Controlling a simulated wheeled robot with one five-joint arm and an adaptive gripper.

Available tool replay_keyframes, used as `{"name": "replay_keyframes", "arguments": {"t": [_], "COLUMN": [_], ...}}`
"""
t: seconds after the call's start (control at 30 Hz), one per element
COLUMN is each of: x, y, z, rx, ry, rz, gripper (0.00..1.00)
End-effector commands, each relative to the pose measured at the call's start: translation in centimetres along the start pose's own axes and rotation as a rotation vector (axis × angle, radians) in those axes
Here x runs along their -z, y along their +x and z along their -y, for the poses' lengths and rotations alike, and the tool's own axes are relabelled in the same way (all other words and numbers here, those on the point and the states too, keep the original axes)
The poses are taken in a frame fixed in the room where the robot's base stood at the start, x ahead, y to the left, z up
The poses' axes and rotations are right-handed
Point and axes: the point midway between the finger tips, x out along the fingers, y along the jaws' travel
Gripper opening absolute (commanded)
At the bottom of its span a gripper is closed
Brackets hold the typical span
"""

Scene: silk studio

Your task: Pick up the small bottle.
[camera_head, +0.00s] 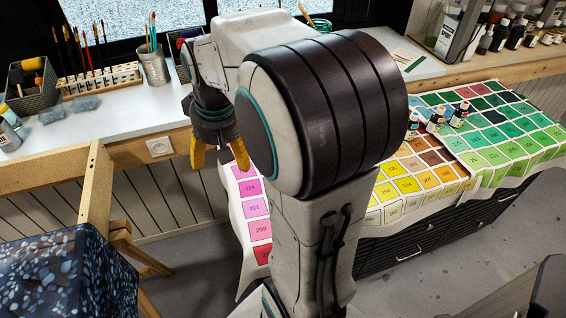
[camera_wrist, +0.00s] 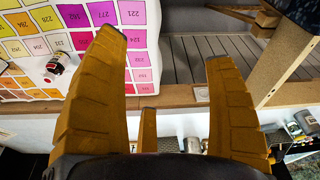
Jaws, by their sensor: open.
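Three small paint bottles with dark caps stand on the colour chart in the head view: one at the left (camera_head: 412,125), one in the middle (camera_head: 435,119) and one at the right (camera_head: 460,114). In the wrist view, a small bottle with a red band and dark cap (camera_wrist: 58,63) is on the chart at the upper left. I cannot tell whether it is one of those three. My gripper (camera_head: 217,160) has yellow fingers, spread and empty, above the counter's front edge. In the wrist view the gripper (camera_wrist: 164,48) is apart from the bottle, which lies outside the fingers.
The colour chart (camera_head: 507,139) drapes over a dark drawer unit. The white counter (camera_head: 105,118) behind holds a brush rack (camera_head: 100,78), a metal brush cup (camera_head: 154,67) and a basket (camera_head: 33,90). A speckled blue surface (camera_head: 65,270) and wooden frame (camera_head: 93,195) stand at left.

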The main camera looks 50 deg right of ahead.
Motion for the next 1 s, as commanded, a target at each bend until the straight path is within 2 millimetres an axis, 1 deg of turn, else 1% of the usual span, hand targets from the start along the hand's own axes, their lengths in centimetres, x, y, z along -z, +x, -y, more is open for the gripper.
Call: {"name": "replay_keyframes", "arguments": {"t": [0.03,0.1,0.17,0.27,0.3,0.43,0.5,0.6,0.7,0.8,0.9,1.0], "x": [1.2,2.8,4.0,5.8,6.3,7.5,7.7,7.8,7.7,7.5,7.4,7.2], "y": [1.6,3.3,4.8,7.6,8.8,12.7,14.6,17.0,18.8,20.1,20.8,21.5], "z": [-1.3,-3.1,-4.8,-7.9,-9.2,-13.3,-15.3,-17.7,-19.6,-20.8,-21.5,-21.8], "rx": [-0.006,-0.012,-0.017,-0.024,-0.026,-0.029,-0.03,-0.03,-0.03,-0.029,-0.028,-0.028], "ry": [0.031,0.071,0.104,0.16,0.182,0.249,0.281,0.318,0.347,0.366,0.377,0.381], "rz": [0.02,0.042,0.06,0.088,0.099,0.133,0.149,0.167,0.18,0.189,0.195,0.199], "gripper": [0.78,0.78,0.78,0.78,0.78,0.78,0.78,0.78,0.78,0.78,0.78,0.78]}}
